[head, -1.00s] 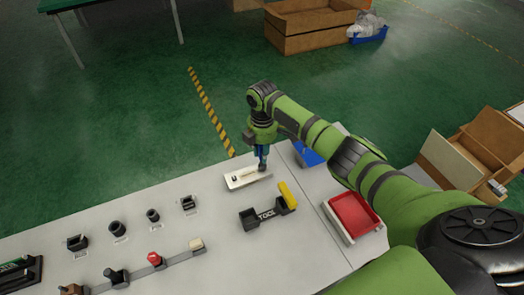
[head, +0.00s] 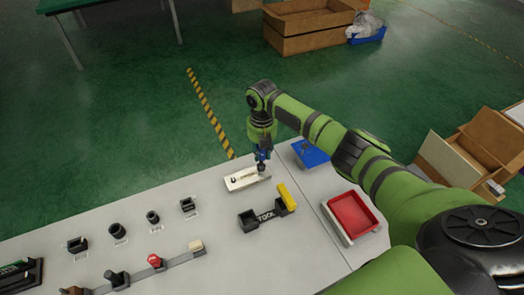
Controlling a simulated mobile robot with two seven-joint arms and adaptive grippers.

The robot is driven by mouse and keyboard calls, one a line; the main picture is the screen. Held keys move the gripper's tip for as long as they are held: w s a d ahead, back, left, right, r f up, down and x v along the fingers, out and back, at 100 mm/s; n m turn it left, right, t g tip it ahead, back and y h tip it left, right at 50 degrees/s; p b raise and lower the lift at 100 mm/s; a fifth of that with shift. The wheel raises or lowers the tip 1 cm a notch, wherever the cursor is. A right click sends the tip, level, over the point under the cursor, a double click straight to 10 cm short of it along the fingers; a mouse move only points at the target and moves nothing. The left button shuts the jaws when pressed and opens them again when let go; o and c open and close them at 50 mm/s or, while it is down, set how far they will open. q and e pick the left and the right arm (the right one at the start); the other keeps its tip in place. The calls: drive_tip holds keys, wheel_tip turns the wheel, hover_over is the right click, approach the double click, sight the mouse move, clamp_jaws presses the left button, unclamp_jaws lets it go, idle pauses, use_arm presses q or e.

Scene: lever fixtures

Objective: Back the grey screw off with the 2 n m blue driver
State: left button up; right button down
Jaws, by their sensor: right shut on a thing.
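My right gripper (head: 262,156) is shut on the blue driver (head: 261,153), which points down with its tip at the right end of the light plate (head: 243,180). The gripper is small here, and its fingers are hard to tell from the driver. The grey screw cannot be made out; it may be hidden under the driver's tip. A black tool holder (head: 262,216) marked TOOL stands in front of the plate, with a yellow driver (head: 287,196) at its right end. My left gripper is not in view.
A red tray (head: 351,217) and a blue tray (head: 311,153) are at the right of the table. Several lever and knob fixtures (head: 155,262) stand at the left.

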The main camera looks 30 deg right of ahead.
drive_tip(key=shift+r+p, duration=1.8)
drive_tip(key=shift+r, duration=0.35)
